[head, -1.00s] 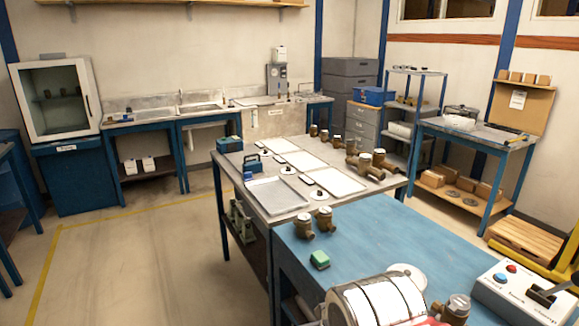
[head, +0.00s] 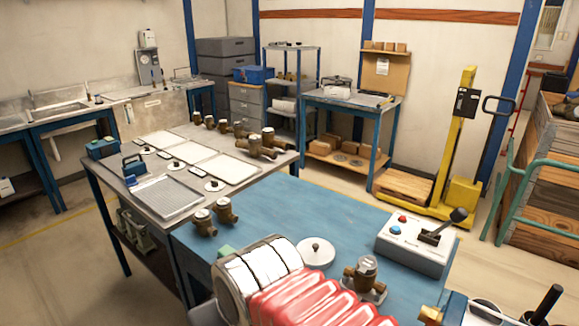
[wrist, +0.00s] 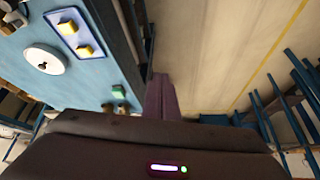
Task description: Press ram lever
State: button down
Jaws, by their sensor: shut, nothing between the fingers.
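A grey control box (head: 412,243) stands at the right end of the blue bench, with a red and a blue button. A black-knobbed lever (head: 456,217) on it leans up to the right. Another black handle (head: 547,304) shows at the bottom right edge, partly cut off; I cannot tell which of the two is the ram lever. My gripper (wrist: 160,80) shows in the wrist view as narrow, purplish fingers closed together beyond its dark body. It holds nothing and is apart from both levers; neither lever can be made out in the wrist view.
My white and red arm crosses the front of the blue bench (head: 310,205). A brass meter (head: 366,272) and a white disc (head: 316,252) stand near it. Two brass meters stand at the bench's left edge. A yellow lift (head: 465,150) stands behind; floor is open at left.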

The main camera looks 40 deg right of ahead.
jog(key=w+d+m+t, duration=0.3)
jog(key=w+d+m, duration=0.25)
jog(key=w, duration=0.25)
jog(key=w+d+r+m+t+h, duration=0.15)
jog(key=d+m+h, duration=0.25)
jog(key=d+m, duration=0.55)
jog(key=w+d+m+h, duration=0.35)
jog(key=d+m, duration=0.25)
jog(key=d, duration=0.7)
jog(key=s+d+m+g+h, duration=0.65)
jog(key=s+d+m, duration=0.5)
jog(key=d, duration=0.45)
jog(key=s+d+f+m+g+h, duration=0.1)
jog(key=s+d+m+g, duration=0.2)
jog(key=s, duration=0.6)
jog(key=s+d+f+m+g+h, duration=0.1)
jog(key=s+d+m+g, duration=0.3)
jog(key=s, duration=0.5)
jog(key=shift+m+g, duration=0.5)
jog(key=shift+m, duration=0.35)
jog(key=shift+f, duration=0.1)
